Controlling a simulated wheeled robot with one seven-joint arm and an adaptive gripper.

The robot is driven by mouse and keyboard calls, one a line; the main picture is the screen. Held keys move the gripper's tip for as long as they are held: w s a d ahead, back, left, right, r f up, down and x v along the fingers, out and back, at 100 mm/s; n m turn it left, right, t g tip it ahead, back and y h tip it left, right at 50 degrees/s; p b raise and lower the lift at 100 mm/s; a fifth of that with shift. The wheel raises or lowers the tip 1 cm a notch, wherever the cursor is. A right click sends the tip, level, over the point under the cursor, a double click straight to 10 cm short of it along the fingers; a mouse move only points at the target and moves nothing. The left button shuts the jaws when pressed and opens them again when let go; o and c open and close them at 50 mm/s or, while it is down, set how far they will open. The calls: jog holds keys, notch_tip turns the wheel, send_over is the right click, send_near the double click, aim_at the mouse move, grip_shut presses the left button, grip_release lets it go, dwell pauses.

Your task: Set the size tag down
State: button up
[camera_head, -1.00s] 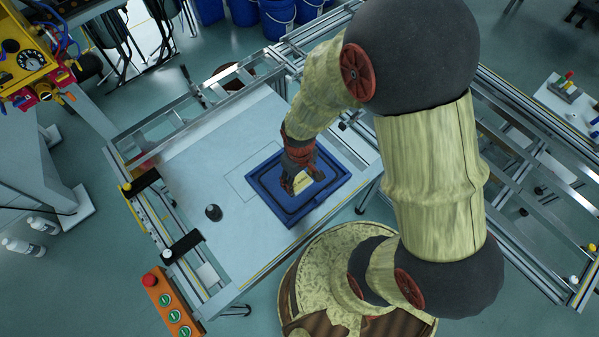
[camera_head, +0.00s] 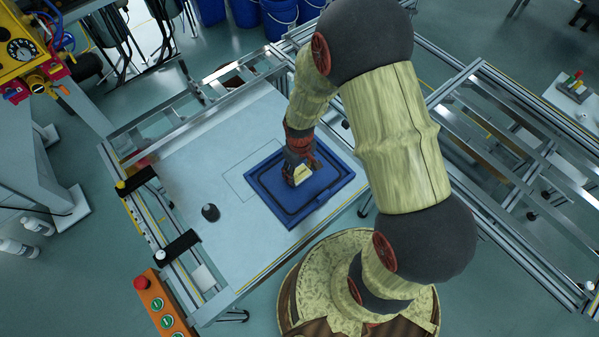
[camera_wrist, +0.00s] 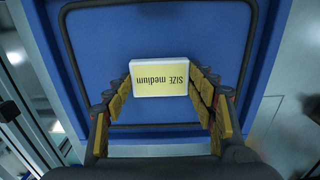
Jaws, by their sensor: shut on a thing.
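The size tag (camera_wrist: 159,78) is a small yellow block with a white edge, marked "SIZE medium", upside down in the wrist view. My gripper (camera_wrist: 160,92) is shut on it, with yellow-padded fingers on its left and right sides. In the head view the tag (camera_head: 302,173) shows at the tips of my gripper (camera_head: 299,176), over the blue tray (camera_head: 335,191). The tray's dark inner line (camera_wrist: 246,60) surrounds the tag in the wrist view. I cannot tell whether the tag touches the tray floor.
The tray lies on a pale panel (camera_head: 185,160) in a metal frame. A small black knob (camera_head: 210,212) stands on the panel left of the tray. An orange button box (camera_head: 162,305) is at the front left corner. The panel between knob and tray is clear.

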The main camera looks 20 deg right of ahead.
jog(key=shift+r, duration=0.1)
jog(key=o, duration=1.1)
jog(key=shift+o, duration=0.2)
notch_tip(320, 180, up, 12)
jog(key=p, duration=0.5)
notch_tip(320, 180, up, 17)
jog(key=m+t, duration=0.1)
jog(key=t, duration=0.1)
send_over(299, 173)
jog(key=s, duration=0.2)
jog(key=s+r+m+t, duration=0.2)
jog(key=s+r+t, duration=0.1)
jog(key=s+r, duration=0.9)
notch_tip(299, 173, up, 2)
jog(key=shift+s+r+m+t, duration=0.2)
jog(key=shift+s+m+t, duration=0.05)
jog(key=shift+m+t, duration=0.05)
